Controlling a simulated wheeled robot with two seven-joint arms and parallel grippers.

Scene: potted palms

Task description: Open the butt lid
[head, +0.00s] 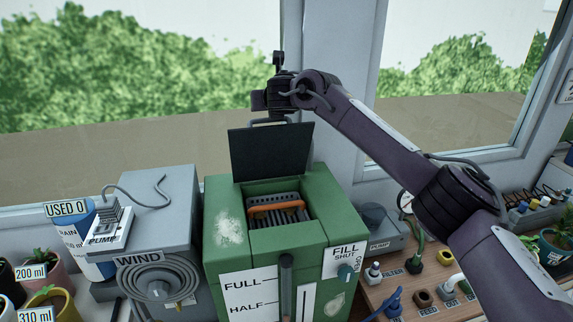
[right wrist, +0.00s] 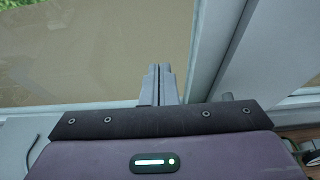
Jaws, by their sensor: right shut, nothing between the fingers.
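The green butt (head: 225,245) stands in the middle of the head view, with FULL and HALF marks on its front. Its dark lid (head: 270,152) stands up, tilted open at the back of the opening. Inside the opening sits a dark ribbed piece with an orange handle (head: 277,208). My right gripper (head: 262,100) is just above the lid's top edge. In the right wrist view its fingers (right wrist: 159,84) are shut together with nothing between them. I cannot tell whether it touches the lid. My left gripper is not in view.
A grey box with a WIND hose reel (head: 160,282) and a PUMP switch (head: 107,232) stands left of the butt. Right are a FILL knob (head: 345,272) and a wooden board (head: 420,305) with several fittings. The window (head: 120,140) is behind.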

